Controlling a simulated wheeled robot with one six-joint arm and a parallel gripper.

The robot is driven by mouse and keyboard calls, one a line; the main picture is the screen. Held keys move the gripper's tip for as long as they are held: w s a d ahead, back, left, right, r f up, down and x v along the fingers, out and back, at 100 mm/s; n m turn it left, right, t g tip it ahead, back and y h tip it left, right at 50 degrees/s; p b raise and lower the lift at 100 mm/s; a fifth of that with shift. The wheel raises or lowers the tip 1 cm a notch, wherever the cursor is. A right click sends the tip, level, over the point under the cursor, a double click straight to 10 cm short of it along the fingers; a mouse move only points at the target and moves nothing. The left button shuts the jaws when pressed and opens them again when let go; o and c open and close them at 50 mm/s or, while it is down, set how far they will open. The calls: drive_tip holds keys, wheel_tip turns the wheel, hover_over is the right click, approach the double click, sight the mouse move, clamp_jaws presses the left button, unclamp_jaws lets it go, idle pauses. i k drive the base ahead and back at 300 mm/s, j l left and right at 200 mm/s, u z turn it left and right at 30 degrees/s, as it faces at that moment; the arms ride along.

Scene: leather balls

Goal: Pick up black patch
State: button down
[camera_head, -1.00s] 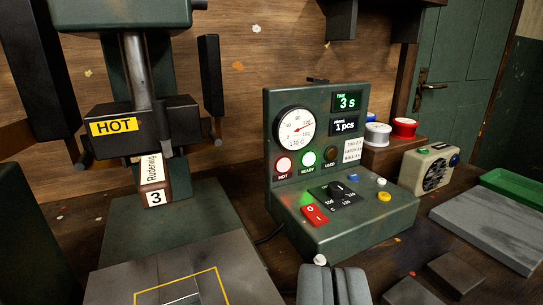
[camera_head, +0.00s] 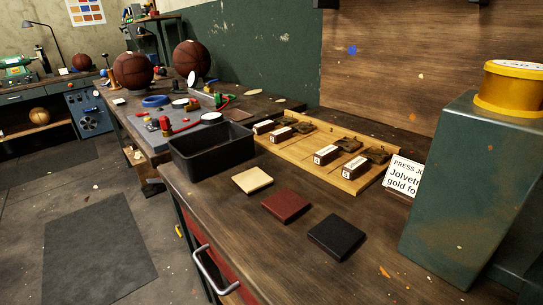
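The black patch (camera_head: 336,237) is a flat dark square lying on the wooden workbench near its front edge. It is the nearest of three patches in a slanting row. A dark red patch (camera_head: 286,205) lies just behind and left of it, and a cream patch (camera_head: 252,180) lies farther back. The three lie apart from each other. My gripper is not visible in this view, so its state does not show.
A black open bin (camera_head: 211,152) stands behind the patches. A wooden tray (camera_head: 350,182) with small numbered blocks lies to their right. A green metal housing (camera_head: 455,190) rises at the right. Bare bench top surrounds the black patch.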

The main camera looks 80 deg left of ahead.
sight(335, 236)
drive_tip(key=k+j+u, duration=0.1)
drive_tip(key=k+u, duration=0.3)
drive_tip(key=k+j+u, duration=0.25)
drive_tip(key=k+u, duration=0.15)
drive_tip(key=k, duration=0.15)
